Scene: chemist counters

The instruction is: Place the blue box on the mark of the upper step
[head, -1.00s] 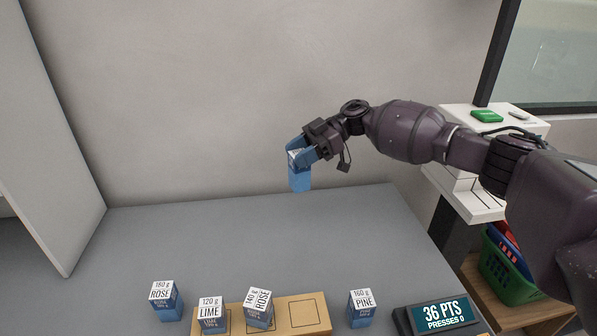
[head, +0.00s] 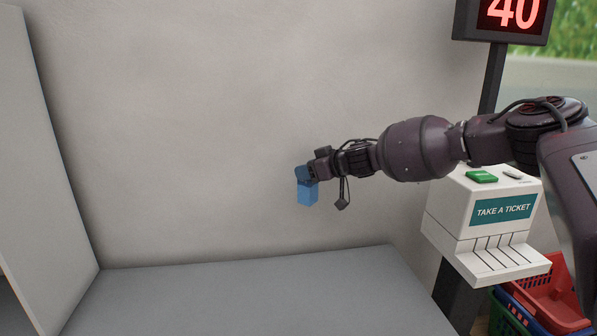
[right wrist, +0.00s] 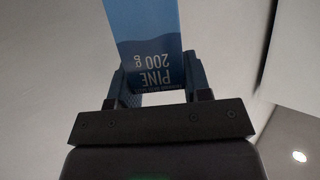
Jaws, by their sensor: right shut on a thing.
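My right gripper (head: 307,176) is shut on a blue box (head: 308,194) and holds it in the air in front of the wall, above the grey counter. In the right wrist view the blue box (right wrist: 146,32) sits between the fingers, and its label reads PINE 200 g, upside down in the picture. The step and its mark are not in view now. My left gripper is not in view.
The grey counter (head: 255,300) looks bare in its visible part. A white panel (head: 45,150) stands at the left. At the right are a ticket machine (head: 488,215), a display reading 40 (head: 512,14) and a red basket (head: 550,295).

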